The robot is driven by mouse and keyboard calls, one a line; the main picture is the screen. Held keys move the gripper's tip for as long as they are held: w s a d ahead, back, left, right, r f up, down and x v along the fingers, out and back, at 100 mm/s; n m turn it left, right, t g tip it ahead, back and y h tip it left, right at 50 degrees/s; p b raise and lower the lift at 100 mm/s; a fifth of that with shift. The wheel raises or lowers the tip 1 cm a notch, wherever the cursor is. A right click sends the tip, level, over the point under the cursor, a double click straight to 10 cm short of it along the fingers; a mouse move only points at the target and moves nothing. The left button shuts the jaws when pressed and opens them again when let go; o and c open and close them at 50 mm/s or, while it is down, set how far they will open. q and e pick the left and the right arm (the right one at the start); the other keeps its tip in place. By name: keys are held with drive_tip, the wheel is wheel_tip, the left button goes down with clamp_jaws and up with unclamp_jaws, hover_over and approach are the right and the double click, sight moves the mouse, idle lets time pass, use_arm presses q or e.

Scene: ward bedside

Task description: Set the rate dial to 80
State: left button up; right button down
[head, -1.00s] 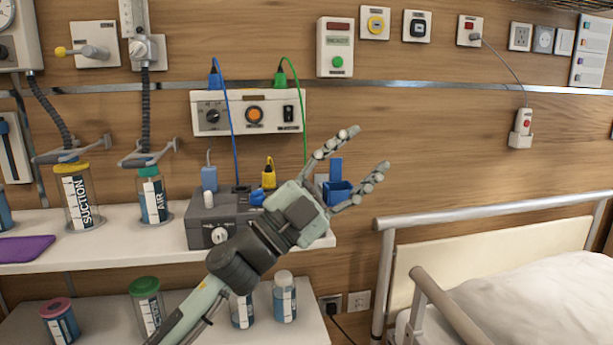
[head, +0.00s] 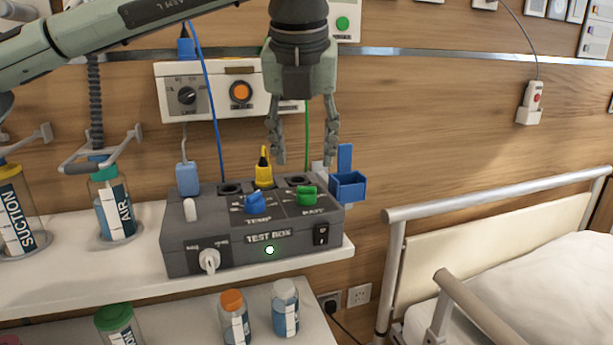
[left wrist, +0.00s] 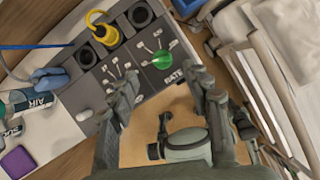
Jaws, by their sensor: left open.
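The grey test box (head: 205,262) stands on the white shelf. The green rate dial (head: 306,196) is on its sloped top at the right; its exact setting is too small to read. In the left wrist view the green dial (left wrist: 162,60) shows beside the word RATE. A blue temp dial (head: 254,203) sits to its left. My left gripper (head: 304,160) points down above the back of the box in the head view, open and empty, its fingers apart and clear of the dial. My right gripper is in neither view.
A yellow plug (head: 264,172) stands at the back of the box, and a blue holder (head: 348,186) is right of it. A white knob (head: 209,260) and a black switch (head: 321,235) are on the front. A bed rail (head: 500,195) is at right.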

sight(306, 187)
use_arm(q)
drive_tip(key=x, duration=0.5)
drive_tip(key=shift+s+f+p, duration=0.1)
drive_tip(key=shift+f+p, duration=0.15)
drive_tip(key=shift+p, duration=0.05)
drive_tip(key=shift+w+f, duration=0.25)
drive_tip(key=shift+f, duration=0.45)
drive_tip(key=c, duration=0.4)
clamp_jaws()
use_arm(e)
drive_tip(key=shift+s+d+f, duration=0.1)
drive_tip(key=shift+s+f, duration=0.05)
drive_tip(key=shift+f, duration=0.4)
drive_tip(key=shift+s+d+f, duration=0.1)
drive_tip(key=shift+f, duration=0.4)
